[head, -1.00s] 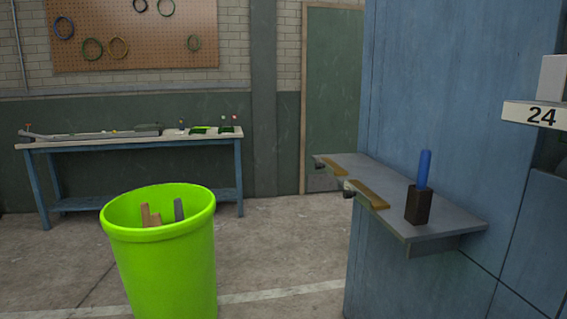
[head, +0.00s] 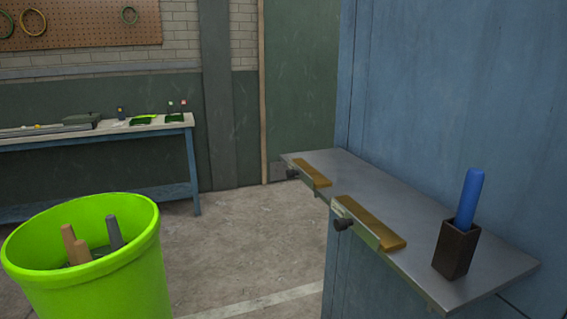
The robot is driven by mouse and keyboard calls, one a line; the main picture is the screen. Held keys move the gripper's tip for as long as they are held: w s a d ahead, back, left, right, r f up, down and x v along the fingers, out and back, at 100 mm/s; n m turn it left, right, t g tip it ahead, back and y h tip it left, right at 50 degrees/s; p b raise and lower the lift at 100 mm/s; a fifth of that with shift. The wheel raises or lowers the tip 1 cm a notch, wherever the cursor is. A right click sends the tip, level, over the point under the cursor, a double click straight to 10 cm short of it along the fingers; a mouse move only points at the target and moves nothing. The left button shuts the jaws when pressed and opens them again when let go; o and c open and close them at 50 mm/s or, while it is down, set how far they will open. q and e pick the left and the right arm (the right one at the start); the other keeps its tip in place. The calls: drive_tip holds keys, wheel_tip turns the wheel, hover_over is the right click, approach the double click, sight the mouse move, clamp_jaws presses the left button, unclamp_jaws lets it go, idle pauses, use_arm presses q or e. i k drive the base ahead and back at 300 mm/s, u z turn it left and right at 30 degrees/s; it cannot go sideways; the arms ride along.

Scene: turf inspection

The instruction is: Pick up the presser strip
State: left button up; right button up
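Nothing in view is clearly marked as the presser strip. Two flat golden-brown strips lie along the left edge of a grey shelf (head: 400,205) fixed to a blue wall. The nearer strip (head: 370,222) has a metal plate and a dark knob at its outer side. The farther strip (head: 314,174) has a similar dark knob. A dark brown square holder (head: 455,252) stands on the shelf's near right part, with a blue rounded handle (head: 470,195) upright in it. Neither of my grippers is in view.
A lime-green bin (head: 130,280) stands on the floor at lower left, with brown and grey pieces inside. A blue bench (head: 130,132) with small items stands against the back wall. Concrete floor (head: 255,235) is clear between bin and shelf.

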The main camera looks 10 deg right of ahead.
sight(302, 172)
drive_tip(key=z, duration=0.55)
drive_tip(key=i, duration=0.95)
drive_tip(key=z, duration=0.85)
